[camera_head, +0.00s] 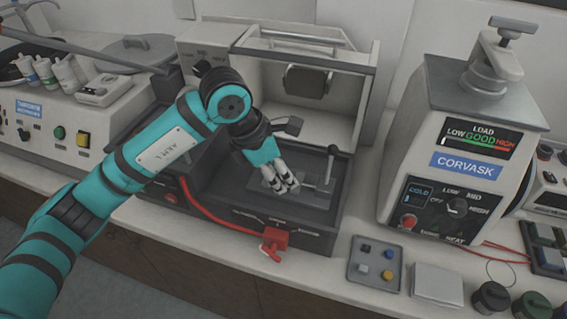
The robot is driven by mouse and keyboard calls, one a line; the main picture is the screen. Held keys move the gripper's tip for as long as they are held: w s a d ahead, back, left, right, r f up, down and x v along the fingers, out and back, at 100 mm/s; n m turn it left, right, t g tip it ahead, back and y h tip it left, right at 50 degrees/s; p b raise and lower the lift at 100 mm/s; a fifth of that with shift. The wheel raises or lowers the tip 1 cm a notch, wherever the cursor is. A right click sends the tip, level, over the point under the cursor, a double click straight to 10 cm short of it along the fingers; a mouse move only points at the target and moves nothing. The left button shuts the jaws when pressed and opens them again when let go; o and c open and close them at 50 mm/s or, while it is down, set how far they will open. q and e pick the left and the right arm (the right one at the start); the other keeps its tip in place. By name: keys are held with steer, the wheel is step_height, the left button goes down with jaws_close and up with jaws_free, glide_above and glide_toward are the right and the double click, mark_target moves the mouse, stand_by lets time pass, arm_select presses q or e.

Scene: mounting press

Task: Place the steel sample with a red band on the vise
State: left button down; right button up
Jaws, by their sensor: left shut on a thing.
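My left gripper (284,187) is at the end of the teal arm that comes in from the left. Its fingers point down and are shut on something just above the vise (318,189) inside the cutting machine. The held thing is hidden by the fingers, so I cannot see a red band or tell whether it touches the vise. The vise has an upright lever with a dark knob on its right side. My right gripper is not in view.
A grey tray (356,273) with small coloured pieces lies on the bench in front. The Corvask press (455,150) stands at the right. A red clamp-like part (273,244) sits at the machine's front edge. A machine with bottles (45,72) stands at the left.

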arm_select(q)
steer(key=w, duration=0.4)
steer(key=shift+w+d+f+p, duration=0.1)
steer(key=shift+d+p, duration=0.05)
steer(key=shift+p, duration=0.25)
steer(key=shift+w+f, duration=0.1)
steer(key=shift+f, duration=0.1)
step_height(320, 180, down, 3)
steer(key=shift+r+p, duration=0.1)
steer(key=shift+p, duration=0.75)
steer(key=shift+f, duration=0.2)
steer(key=shift+f, duration=0.1)
steer(key=shift+f+b, duration=0.15)
steer(key=shift+b, duration=0.2)
steer(key=c, duration=1)
jaws_free()
